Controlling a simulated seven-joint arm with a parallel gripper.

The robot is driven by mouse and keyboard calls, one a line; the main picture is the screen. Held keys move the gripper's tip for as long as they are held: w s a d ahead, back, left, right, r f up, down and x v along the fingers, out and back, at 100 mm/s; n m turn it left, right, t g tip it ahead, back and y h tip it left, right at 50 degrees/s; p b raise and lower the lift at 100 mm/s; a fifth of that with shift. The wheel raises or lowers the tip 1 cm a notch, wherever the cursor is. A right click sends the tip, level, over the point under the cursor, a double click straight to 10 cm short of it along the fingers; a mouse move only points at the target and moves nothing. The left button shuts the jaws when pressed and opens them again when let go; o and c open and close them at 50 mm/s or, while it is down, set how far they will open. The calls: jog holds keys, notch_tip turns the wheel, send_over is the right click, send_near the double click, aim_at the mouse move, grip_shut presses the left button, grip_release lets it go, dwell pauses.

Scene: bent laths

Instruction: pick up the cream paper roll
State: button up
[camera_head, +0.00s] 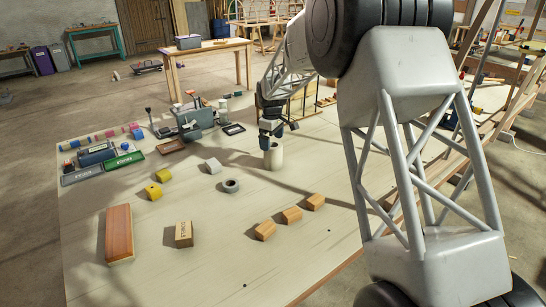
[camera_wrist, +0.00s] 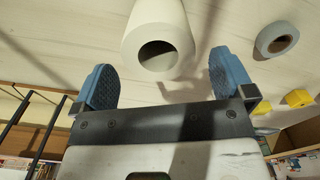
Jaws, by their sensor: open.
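The cream paper roll (camera_head: 273,155) stands upright on the pale worktable in the head view, right of the middle of the table. In the wrist view the cream paper roll (camera_wrist: 158,38) shows its open dark hollow end, at the top centre. My gripper (camera_head: 270,132) is right above or beside the roll's top in the head view. In the wrist view my gripper (camera_wrist: 161,82) is open, with one blue padded finger on either side of the roll's near end. A gap shows between each finger and the roll. I cannot tell exactly how deep the fingers reach.
Wooden blocks (camera_head: 291,215) lie in front. A machine (camera_head: 195,123) stands behind. A long brown block (camera_head: 119,234) lies front left.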

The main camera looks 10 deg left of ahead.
aim_at(272, 144)
jog(key=shift+f, duration=2.55)
jog(key=c, duration=0.9)
jog(key=shift+r, duration=0.1)
